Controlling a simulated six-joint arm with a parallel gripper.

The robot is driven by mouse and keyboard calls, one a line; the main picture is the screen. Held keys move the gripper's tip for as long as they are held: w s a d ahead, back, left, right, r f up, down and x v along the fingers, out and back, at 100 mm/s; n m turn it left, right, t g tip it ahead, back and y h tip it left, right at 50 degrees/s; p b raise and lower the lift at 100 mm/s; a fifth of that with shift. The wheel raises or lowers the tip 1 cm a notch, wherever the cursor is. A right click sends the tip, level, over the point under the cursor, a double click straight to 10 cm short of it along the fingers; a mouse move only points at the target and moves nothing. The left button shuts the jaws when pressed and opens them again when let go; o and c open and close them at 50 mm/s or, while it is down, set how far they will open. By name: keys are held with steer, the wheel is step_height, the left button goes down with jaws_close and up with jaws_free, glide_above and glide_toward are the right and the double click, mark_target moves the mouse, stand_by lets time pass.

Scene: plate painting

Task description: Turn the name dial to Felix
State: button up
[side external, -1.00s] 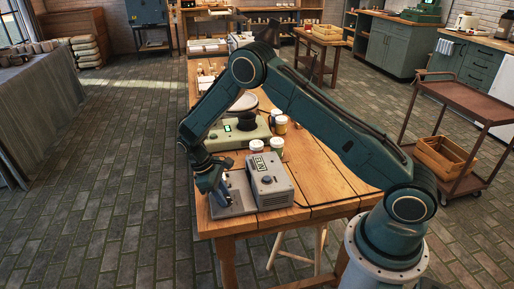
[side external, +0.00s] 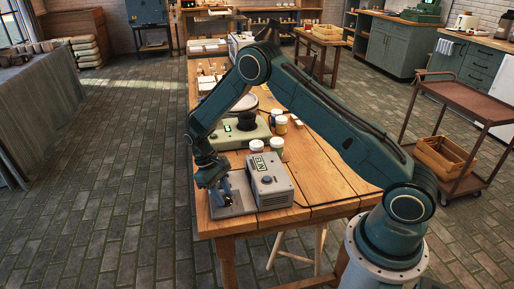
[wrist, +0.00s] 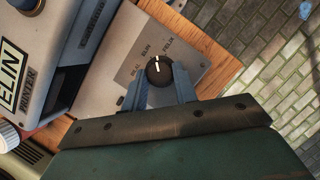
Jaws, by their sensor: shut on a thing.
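The name dial (wrist: 159,70) is a round black knob with a white pointer line, on a grey metal plate (wrist: 112,70). Small printed names arc around it, with one that reads like Felix (wrist: 168,46) at the upper right. The pointer points nearly straight up, toward the gap around the middle name. My gripper (wrist: 160,88) is shut on the dial, with one blue finger on each side. In the side external view my gripper (side external: 225,187) stands over the plate (side external: 238,205), and the dial is not clearly visible there.
The grey printer (side external: 272,184) stands right beside the plate; its label reads ELIN in the wrist view (wrist: 12,80). White-lidded jars (side external: 277,145) and a green device (side external: 240,132) stand behind. The wooden table's edge (wrist: 220,72) is close to the plate.

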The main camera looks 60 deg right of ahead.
steer(key=m+y, duration=0.1)
steer(key=m, duration=0.1)
steer(key=m+y, duration=0.1)
steer(key=m, duration=0.2)
steer(key=shift+d+m, duration=0.2)
steer(key=shift+m, duration=0.1)
steer(key=shift+t, duration=0.3)
steer(key=o, duration=1)
steer(key=shift+c, duration=0.2)
steer(key=shift+r, duration=0.15)
steer(key=v, duration=1.3)
steer(key=shift+d+r, duration=0.25)
steer(key=shift+w, duration=0.1)
